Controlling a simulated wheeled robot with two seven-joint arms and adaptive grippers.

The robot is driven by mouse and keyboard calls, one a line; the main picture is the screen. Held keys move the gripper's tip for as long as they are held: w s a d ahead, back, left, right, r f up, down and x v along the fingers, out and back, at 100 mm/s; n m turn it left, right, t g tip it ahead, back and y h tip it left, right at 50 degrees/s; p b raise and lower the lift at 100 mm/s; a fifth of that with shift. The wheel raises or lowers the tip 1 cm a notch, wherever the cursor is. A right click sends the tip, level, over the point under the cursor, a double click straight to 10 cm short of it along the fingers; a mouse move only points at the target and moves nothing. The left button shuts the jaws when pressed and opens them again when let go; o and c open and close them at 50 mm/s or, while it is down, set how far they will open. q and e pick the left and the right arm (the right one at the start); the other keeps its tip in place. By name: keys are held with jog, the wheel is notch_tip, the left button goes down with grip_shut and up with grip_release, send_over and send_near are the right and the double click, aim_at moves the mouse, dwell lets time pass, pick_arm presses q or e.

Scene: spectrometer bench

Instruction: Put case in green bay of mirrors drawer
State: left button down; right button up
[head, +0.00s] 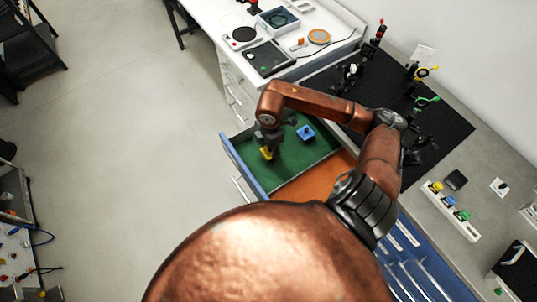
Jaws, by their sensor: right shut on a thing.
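An open blue-fronted drawer (226,151) shows in the head view, with a green bay (312,158) and an orange bay (330,178) beside it. My right gripper (267,147) is over the left part of the green bay, shut on a small yellow case (266,154). The gripper hides part of the case, and I cannot tell whether the case touches the bay floor. A small blue case (306,132) sits in the green bay to the right of the gripper. My left gripper is not in view.
A black optics board (445,122) with several mounts lies on the bench beyond my right arm. A white holder (450,212) with small coloured pieces is at the right. A white desk (215,20) stands behind.

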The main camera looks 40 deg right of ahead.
aim_at(269, 155)
jog(key=shift+w+f, duration=0.25)
jog(key=shift+f, duration=1.7)
jog(key=shift+f, duration=0.15)
jog(key=o, duration=1.1)
jog(key=shift+c, duration=0.2)
notch_tip(269, 155, up, 12)
jog(key=shift+r+p, duration=0.2)
jog(key=shift+p, duration=0.1)
